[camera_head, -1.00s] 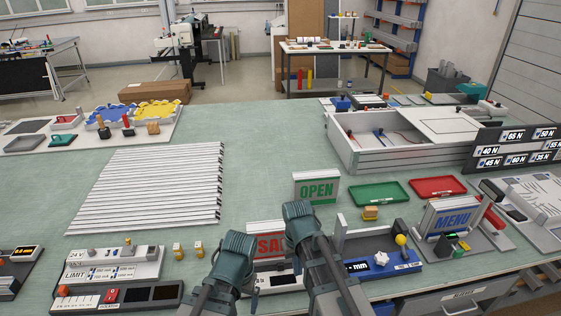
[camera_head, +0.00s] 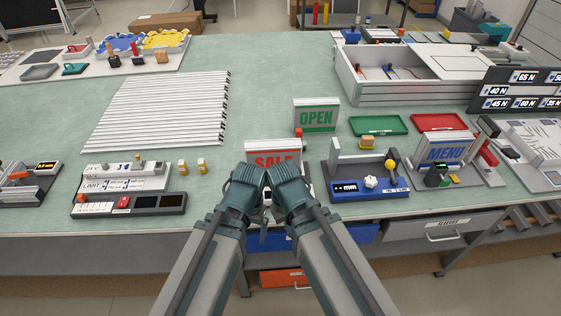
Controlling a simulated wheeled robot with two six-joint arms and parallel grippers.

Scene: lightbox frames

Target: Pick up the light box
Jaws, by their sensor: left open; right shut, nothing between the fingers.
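Several lit-sign style boxes stand on the green table: OPEN (camera_head: 316,116), SALE (camera_head: 273,151) and MENU (camera_head: 446,149). A large white open-topped frame box (camera_head: 420,96) sits at the back right. I cannot tell which one the task calls the light box. My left gripper (camera_head: 244,178) and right gripper (camera_head: 283,174) are close together at the table's front, just in front of the SALE box. They hide its lower part. The left is open and the right is shut and empty. Their fingertips are mostly hidden behind the wrists.
White bars (camera_head: 160,110) lie in a row at left centre. A green tray (camera_head: 378,125) and red tray (camera_head: 438,122) lie right of the OPEN box. A blue-based fixture (camera_head: 347,188) is close right of my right gripper. Bare table lies between the bars and OPEN box.

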